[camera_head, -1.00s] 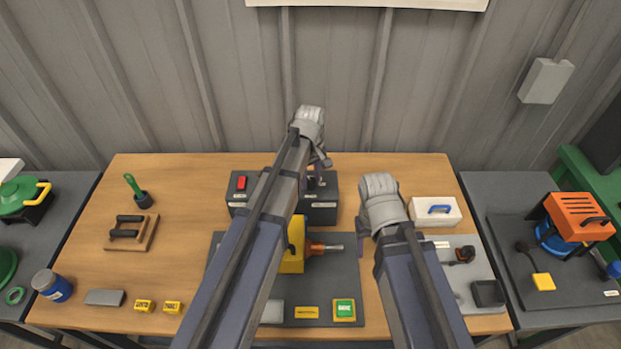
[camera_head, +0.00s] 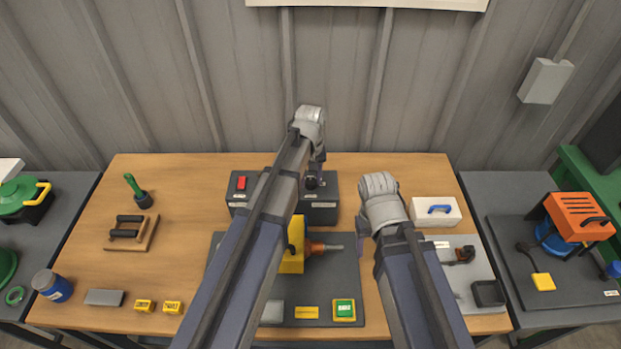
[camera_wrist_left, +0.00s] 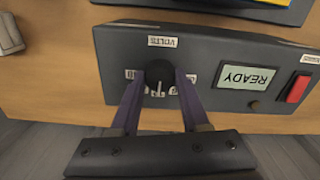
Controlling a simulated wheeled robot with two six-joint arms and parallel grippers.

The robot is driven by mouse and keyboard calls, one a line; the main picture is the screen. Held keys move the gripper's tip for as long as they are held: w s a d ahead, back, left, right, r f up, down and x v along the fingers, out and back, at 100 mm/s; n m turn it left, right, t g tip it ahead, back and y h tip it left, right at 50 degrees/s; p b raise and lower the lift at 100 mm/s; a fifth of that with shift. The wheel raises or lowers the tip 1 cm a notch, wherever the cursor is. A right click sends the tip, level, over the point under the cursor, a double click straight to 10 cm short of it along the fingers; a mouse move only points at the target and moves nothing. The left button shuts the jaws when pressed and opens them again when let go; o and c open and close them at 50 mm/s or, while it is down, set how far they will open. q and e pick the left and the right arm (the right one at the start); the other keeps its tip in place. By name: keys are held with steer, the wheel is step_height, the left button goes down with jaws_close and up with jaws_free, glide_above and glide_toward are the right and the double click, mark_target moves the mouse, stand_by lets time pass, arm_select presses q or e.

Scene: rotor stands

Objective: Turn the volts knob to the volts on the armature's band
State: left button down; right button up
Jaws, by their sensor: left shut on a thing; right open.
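The dark volts knob (camera_wrist_left: 158,72) sits on the front of a grey control box (camera_wrist_left: 225,45), below a VOLTS label in the left wrist view, which shows the box upside down. My left gripper (camera_wrist_left: 159,84) is shut on the knob, one finger on each side. In the head view my left gripper (camera_head: 314,176) is at the box (camera_head: 322,205). The numbers around the dial are partly hidden by the fingers. The armature (camera_head: 325,247), copper-orange with a grey shaft, lies at the yellow stand (camera_head: 292,262); its band is unreadable here. My right gripper (camera_head: 370,236) is open and empty.
The box has a READY display (camera_wrist_left: 247,78) and a red switch (camera_wrist_left: 299,88). A dark mat (camera_head: 333,290) carries a green button (camera_head: 344,309). A white case (camera_head: 436,211) stands at the right.

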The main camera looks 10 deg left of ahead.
mark_target(311, 181)
arm_select(q)
steer(key=shift+c, duration=2)
jaws_free()
steer(key=shift+r, duration=0.15)
step_height(311, 181, up, 8)
steer(key=p, duration=0.8)
steer(key=shift+f, duration=0.2)
